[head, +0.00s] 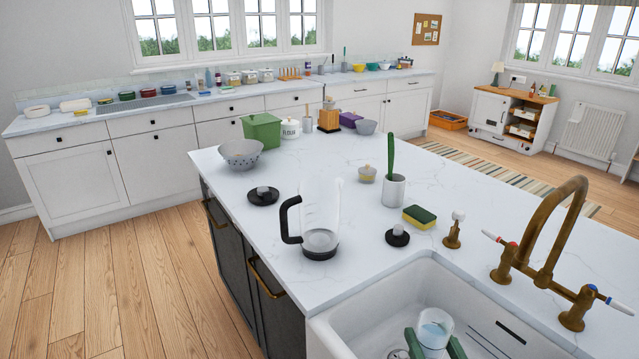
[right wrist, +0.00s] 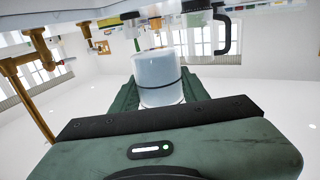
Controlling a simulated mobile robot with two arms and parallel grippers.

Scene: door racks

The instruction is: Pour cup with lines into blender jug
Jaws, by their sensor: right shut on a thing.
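The blender jug (head: 320,205) is clear with a black handle and dark base. It stands upright on the white island counter, left of the sink. My right gripper (head: 432,350) is low in the head view, over the sink, its green fingers shut on a clear cup with lines (head: 436,326). The cup also shows in the right wrist view (right wrist: 159,75), between the fingers, with a dark line around it; that view is turned upside down. The cup is apart from the jug, and its contents are unclear. The jug's black handle (right wrist: 229,33) shows behind it. My left gripper is not in view.
The white sink (head: 365,310) and brass tap (head: 545,250) lie at the front right. Black lids (head: 263,196) (head: 397,237), a sponge (head: 420,217) and a utensil pot (head: 394,191) stand near the jug. A colander (head: 240,153) is further back.

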